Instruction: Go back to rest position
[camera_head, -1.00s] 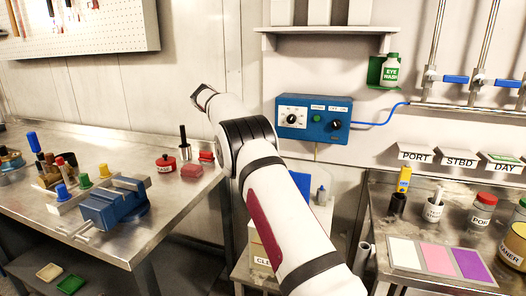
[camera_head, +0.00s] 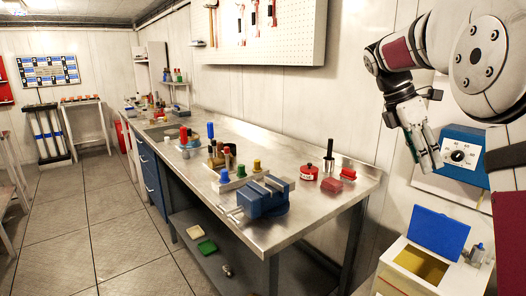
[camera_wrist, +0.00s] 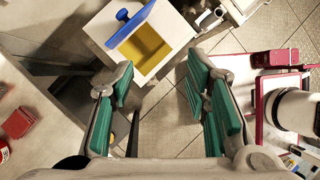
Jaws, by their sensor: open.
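My gripper (camera_head: 430,150) hangs at the upper right of the head view, pointing down in front of the wall and the blue control box (camera_head: 462,153). My arm is folded at the right edge. In the wrist view, my gripper (camera_wrist: 165,105) has its green-padded fingers spread apart. Nothing is between them. Below it is the white bin (camera_wrist: 170,45) with a yellow inside and a raised blue lid (camera_wrist: 125,25). The bin also shows at the lower right of the head view (camera_head: 395,285).
A steel workbench (camera_head: 300,225) runs along the wall with a blue vise (camera_head: 265,197), a red tin (camera_head: 309,172) and colored-handled tools. A pegboard (camera_head: 265,30) hangs above. The tiled floor (camera_head: 90,215) at left is clear. The bench corner lies left of the bin.

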